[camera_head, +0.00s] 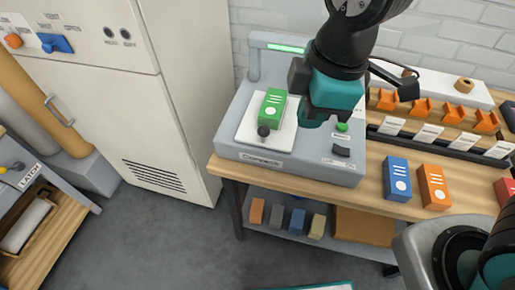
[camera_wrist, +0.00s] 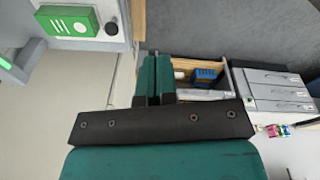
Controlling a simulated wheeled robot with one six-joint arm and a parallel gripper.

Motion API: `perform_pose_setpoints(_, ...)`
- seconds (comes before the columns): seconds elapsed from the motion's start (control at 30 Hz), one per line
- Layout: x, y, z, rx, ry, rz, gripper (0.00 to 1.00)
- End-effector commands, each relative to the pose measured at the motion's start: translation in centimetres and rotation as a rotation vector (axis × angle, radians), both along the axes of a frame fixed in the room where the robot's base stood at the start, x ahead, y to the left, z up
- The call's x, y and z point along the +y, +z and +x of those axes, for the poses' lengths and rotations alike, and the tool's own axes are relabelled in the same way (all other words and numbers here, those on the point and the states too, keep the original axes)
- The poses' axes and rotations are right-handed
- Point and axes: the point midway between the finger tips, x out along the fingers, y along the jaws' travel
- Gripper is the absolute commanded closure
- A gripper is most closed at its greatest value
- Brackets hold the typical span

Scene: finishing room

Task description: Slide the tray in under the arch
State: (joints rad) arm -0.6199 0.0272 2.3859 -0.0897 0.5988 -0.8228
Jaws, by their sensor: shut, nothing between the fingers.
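The tray (camera_head: 252,131) is a white plate on top of a grey machine, with a green box (camera_head: 273,108) on it and a black knob (camera_head: 263,131) at its front edge. It also shows at the upper left of the wrist view (camera_wrist: 107,12). The arch (camera_head: 253,62) is a grey frame with a lit green strip, standing at the machine's back, behind the tray. Its right part is hidden by my arm. My gripper (camera_head: 314,121) is shut and empty, above the machine and to the right of the tray, apart from the knob. Its closed teal fingers show in the wrist view (camera_wrist: 156,60).
The grey machine (camera_head: 235,152) stands on a wooden bench, with a green button (camera_head: 342,127) at its right. A blue box (camera_head: 397,178) and an orange box (camera_head: 433,187) stand right of it. A tall pale cabinet (camera_head: 165,90) stands at the left.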

Motion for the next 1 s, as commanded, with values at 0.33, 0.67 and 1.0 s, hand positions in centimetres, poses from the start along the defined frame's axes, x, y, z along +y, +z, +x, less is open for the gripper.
perform_pose_setpoints(0.33,8.4,-10.2,2.8,-0.228,1.059,-0.406,1.00)
perform_pose_setpoints(0.67,9.8,-11.3,3.0,-0.259,1.259,-0.499,1.00)
perform_pose_setpoints(1.0,9.6,-12.3,3.4,-0.255,1.256,-0.498,1.00)
